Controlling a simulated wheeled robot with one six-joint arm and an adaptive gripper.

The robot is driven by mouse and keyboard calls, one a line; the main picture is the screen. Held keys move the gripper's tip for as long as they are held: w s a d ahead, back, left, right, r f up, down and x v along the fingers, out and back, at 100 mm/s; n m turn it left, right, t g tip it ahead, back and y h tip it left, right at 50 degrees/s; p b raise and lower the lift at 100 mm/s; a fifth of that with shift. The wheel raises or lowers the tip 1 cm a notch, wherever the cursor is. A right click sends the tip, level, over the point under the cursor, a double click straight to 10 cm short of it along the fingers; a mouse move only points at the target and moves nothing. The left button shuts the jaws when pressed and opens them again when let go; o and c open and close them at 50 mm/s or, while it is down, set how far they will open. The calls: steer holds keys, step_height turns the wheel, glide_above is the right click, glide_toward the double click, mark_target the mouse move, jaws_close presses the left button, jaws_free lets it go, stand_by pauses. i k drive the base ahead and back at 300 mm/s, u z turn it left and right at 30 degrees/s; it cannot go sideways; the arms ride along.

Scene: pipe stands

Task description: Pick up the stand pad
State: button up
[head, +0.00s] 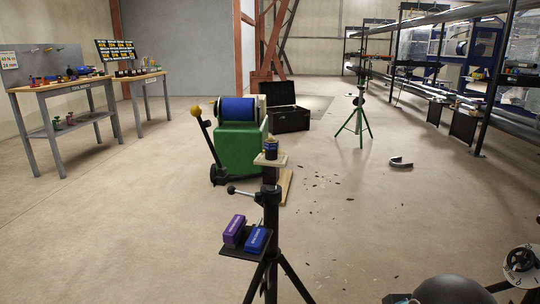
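A black tripod stand (270,208) stands upright in the near middle of the head view. A pale flat plate (262,160), which looks like a stand pad, sits at its top. A small dark can (271,147) with a blue and orange band appears on or just behind the plate; I cannot tell which. A side shelf (238,252) on the stand holds a purple box (234,229) and a blue box (256,239) side by side. A lever handle sticks out left below the plate.
A green machine (238,147) with a blue roll and an open black case (288,118) are behind the stand. A green tripod (359,125) stands farther back. Pipe racks line the right, workbenches (90,84) the left. Small debris and a grey curved piece (401,162) lie on the floor.

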mark_target(254, 244)
steer(key=k, duration=0.75)
steer(key=u, duration=1.45)
steer(key=i, duration=4.6)
steer(key=z, duration=4.45)
steer(key=i, duration=0.5)
steer(key=z, duration=0.05)
